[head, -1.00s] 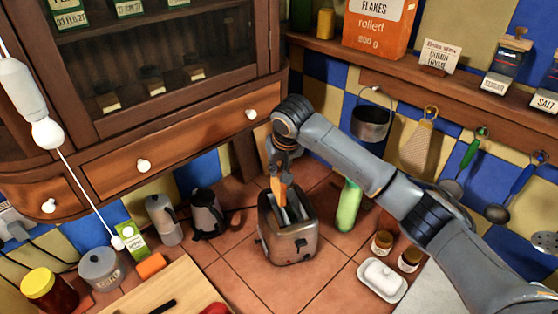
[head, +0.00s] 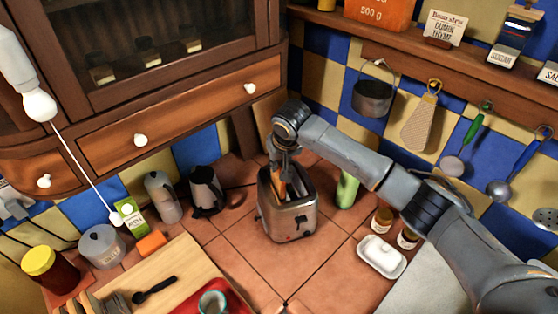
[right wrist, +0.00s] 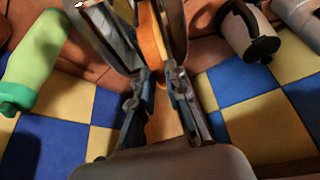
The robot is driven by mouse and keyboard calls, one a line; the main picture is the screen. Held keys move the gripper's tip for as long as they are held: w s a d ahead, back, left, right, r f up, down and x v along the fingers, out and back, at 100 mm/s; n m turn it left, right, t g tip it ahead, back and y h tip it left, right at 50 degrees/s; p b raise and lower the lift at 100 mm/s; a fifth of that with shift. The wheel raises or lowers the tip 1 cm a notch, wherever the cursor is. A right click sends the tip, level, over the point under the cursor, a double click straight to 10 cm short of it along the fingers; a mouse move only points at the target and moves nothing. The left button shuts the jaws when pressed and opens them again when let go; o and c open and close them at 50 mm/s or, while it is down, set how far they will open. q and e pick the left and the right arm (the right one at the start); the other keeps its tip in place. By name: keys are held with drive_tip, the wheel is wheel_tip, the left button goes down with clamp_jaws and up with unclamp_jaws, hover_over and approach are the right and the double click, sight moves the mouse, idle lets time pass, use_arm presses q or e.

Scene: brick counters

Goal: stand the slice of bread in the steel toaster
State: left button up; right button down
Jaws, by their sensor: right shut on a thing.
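The steel toaster (head: 290,222) stands upright on the tiled counter, its slots facing up. My right gripper (head: 284,174) is above it, pointing down, shut on the orange-brown slice of bread (head: 280,188). The slice is upright and its lower part is hidden at the toaster's slot, so I cannot tell how deep it sits. In the right wrist view the slice (right wrist: 152,42) shows edge-on between the two fingers, close to the toaster's metal. My left gripper is not in view.
A green bottle (head: 347,188) stands close at the toaster's right. A white butter dish (head: 381,257) and small jars (head: 382,221) are at the right. The tiles in front are clear.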

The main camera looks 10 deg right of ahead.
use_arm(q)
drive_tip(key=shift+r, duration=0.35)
use_arm(e)
drive_tip(key=c, duration=1.3)
unclamp_jaws()
drive_tip(key=shift+o, duration=0.2)
drive_tip(key=v, duration=1.2)
